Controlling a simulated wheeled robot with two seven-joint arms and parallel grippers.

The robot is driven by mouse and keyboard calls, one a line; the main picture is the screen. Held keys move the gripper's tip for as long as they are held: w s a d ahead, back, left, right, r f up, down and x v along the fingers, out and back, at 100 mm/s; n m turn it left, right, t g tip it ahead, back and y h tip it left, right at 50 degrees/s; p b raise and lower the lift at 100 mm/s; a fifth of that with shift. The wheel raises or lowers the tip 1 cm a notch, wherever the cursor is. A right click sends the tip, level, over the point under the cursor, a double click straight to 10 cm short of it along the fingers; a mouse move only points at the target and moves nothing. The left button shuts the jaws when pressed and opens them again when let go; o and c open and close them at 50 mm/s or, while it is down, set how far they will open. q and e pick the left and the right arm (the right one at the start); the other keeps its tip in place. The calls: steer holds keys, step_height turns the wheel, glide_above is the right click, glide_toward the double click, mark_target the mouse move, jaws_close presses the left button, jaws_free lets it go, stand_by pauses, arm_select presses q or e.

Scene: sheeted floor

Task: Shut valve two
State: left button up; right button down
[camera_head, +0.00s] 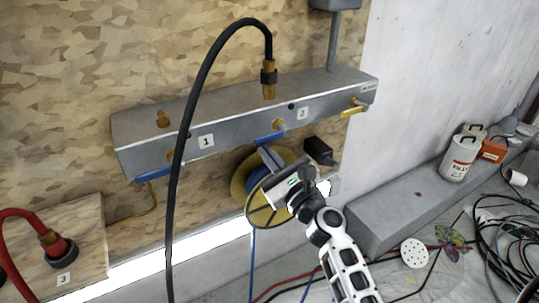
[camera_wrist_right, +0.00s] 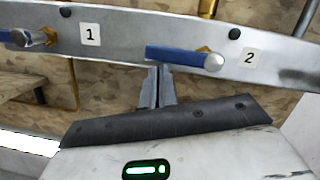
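Valve two has a blue lever (camera_head: 270,137) under the grey manifold, left of the label 2 (camera_head: 302,114). The lever lies roughly along the manifold, and in the right wrist view the blue lever (camera_wrist_right: 178,54) reaches left from its brass stem. My right gripper (camera_head: 264,150) is just below this lever, fingers pointing up at it. In the wrist view the fingers (camera_wrist_right: 157,72) are close together, with their tips at the lever's lower edge. Whether they touch it is unclear. Nothing shows between them. My left gripper is out of view.
Valve one's blue lever (camera_head: 158,172) is to the left, near label 1 (camera_head: 206,141). A black hose (camera_head: 186,110) arcs in front of the manifold. A yellow reel (camera_head: 240,187) hangs behind my right gripper.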

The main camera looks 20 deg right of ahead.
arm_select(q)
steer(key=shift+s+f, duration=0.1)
arm_select(e)
steer(key=shift+a+r, duration=0.1)
